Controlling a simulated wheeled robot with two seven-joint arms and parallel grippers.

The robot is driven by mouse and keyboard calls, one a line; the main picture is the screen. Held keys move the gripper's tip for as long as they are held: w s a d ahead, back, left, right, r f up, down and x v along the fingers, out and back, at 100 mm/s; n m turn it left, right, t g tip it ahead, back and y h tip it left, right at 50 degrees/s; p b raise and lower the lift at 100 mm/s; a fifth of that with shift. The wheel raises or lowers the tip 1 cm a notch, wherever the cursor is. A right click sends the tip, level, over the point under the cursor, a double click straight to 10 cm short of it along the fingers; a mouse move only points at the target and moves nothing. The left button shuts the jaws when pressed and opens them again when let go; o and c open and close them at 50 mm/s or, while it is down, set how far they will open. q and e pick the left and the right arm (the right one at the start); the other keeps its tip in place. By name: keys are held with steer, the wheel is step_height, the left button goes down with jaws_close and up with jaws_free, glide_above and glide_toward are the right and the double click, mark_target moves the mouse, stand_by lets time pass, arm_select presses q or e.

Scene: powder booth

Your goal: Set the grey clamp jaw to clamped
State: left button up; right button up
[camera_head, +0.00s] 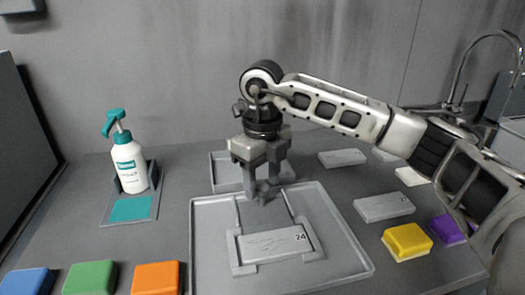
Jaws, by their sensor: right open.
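A grey fixture with two thin rails sits in the large grey tray (345,255). A flat grey plate marked 24 (270,243) lies in it, with bracket corners around its near edge. The grey clamp jaw (263,194) seems to be the small darker grey piece at the far end of the rails, apart from the plate; the gripper partly hides it. My right gripper (262,186) points down with its fingers apart, its tips at either side of that piece. I cannot tell whether they touch it. My left gripper is not in view.
A spray bottle (128,165) stands at the left. Blue, green and orange blocks (90,277) line the front left. Grey plates (384,207), a yellow block (407,240) and a purple block (446,229) lie at the right. A smaller tray (226,172) is behind the gripper.

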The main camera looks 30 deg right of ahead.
step_height(320, 180, up, 15)
steer(key=p, duration=0.1)
steer(key=shift+r, duration=0.15)
stand_by(0.5)
